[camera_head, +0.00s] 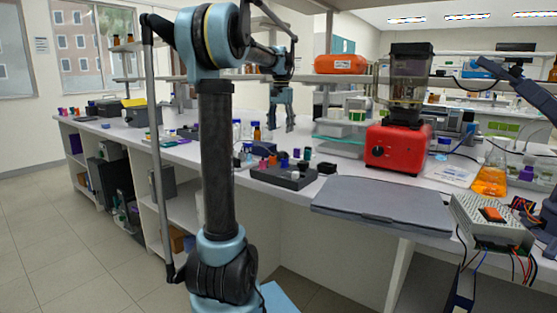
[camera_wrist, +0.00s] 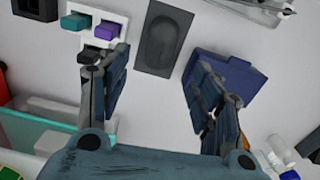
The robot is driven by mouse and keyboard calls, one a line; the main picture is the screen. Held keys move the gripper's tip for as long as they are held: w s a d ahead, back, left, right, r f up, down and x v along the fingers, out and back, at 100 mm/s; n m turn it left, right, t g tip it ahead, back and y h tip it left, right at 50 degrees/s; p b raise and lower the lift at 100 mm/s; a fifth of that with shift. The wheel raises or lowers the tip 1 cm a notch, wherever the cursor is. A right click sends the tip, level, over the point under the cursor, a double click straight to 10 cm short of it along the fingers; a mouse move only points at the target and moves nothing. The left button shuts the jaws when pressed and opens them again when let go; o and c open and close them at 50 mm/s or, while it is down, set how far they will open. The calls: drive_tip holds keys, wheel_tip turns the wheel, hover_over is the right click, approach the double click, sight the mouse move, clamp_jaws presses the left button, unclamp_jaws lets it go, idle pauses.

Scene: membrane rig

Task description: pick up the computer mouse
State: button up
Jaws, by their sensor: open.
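In the wrist view a dark grey oval shape (camera_wrist: 162,42), which looks like the computer mouse, lies within a dark rectangular pad or tray (camera_wrist: 143,66) on the white bench. I cannot tell whether it is a separate body. My gripper (camera_wrist: 160,62) is open, with its two fingers apart and nothing between them. The oval shape lies beyond the fingertips, near the top middle of the picture. In the head view my gripper (camera_head: 290,128) hangs fingers down over the bench. I cannot make out the mouse there for sure.
A dark blue box (camera_wrist: 232,72) lies close by the right finger. Teal (camera_wrist: 75,22) and purple (camera_wrist: 107,31) blocks are near the left finger. In the head view a dark rack (camera_head: 285,178) and a red machine (camera_head: 398,148) stand on the bench.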

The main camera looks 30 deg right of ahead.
hover_over(280, 152)
drive_tip(key=f, duration=0.6)
drive_tip(key=shift+s+f, duration=0.2)
drive_tip(key=f, duration=0.3)
drive_tip(key=shift+w+d+f, duration=0.15)
drive_tip(key=shift+w+f, duration=0.15)
drive_tip(key=shift+f, duration=0.8)
drive_tip(key=c, duration=0.8)
